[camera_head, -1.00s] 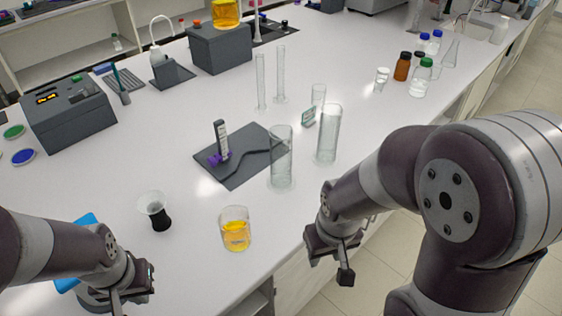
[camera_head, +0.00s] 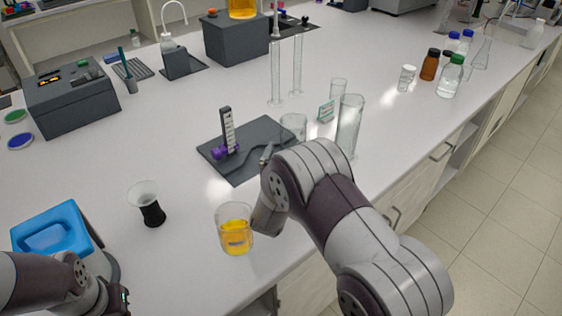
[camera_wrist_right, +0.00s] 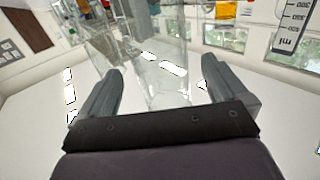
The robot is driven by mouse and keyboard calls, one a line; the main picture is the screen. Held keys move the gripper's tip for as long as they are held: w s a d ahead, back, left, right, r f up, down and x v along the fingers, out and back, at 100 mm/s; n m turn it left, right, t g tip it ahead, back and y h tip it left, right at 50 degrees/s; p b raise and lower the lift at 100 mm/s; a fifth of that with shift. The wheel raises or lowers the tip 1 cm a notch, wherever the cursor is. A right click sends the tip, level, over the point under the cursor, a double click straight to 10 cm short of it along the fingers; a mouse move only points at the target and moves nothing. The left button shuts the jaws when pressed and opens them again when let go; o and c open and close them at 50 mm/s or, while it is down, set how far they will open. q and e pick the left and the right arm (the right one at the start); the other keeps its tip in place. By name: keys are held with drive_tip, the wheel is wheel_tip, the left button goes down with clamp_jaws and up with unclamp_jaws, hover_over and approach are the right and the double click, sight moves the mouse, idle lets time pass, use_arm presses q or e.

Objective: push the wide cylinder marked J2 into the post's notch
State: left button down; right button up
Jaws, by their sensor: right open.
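The post (camera_head: 228,130) stands upright on a dark mat (camera_head: 240,172), with a purple part at its foot. A wide clear cylinder (camera_head: 293,124) stands at the mat's right side, its lower part hidden by my right arm; no J2 mark is readable. A second wide clear cylinder (camera_head: 349,125) stands to its right. My right gripper is mostly hidden in the head view. In the right wrist view my right gripper (camera_wrist_right: 162,72) is open, with clear glass (camera_wrist_right: 155,85) between its fingers; contact cannot be told. My left gripper (camera_head: 122,300) is at the bottom left, its fingers unclear.
A beaker of yellow liquid (camera_head: 234,230) stands close beside my right arm. A black-based cup (camera_head: 150,203) and a blue-topped device (camera_head: 52,235) are left. Two thin cylinders (camera_head: 285,72) and a small clear vessel (camera_head: 338,88) stand behind. The bench's front edge is close.

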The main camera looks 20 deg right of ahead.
drive_tip(key=x, duration=0.5)
drive_tip(key=shift+a+f+p, duration=0.1)
drive_tip(key=shift+f+p, duration=0.05)
drive_tip(key=shift+p, duration=0.15)
use_arm(q)
drive_tip(key=shift+w+r, duration=0.1)
drive_tip(key=shift+r, duration=0.3)
use_arm(e)
drive_tip(key=shift+w, duration=0.15)
drive_tip(key=c, duration=1.3)
use_arm(q)
drive_tip(key=shift+f+b, duration=0.55)
drive_tip(key=shift+b, duration=0.05)
drive_tip(key=shift+f+b, duration=0.75)
use_arm(e)
drive_tip(key=shift+o, duration=0.2)
drive_tip(key=w+a, duration=0.1)
drive_tip(key=w, duration=0.4)
drive_tip(key=shift+w+a, duration=0.35)
drive_tip(key=shift+w, duration=0.05)
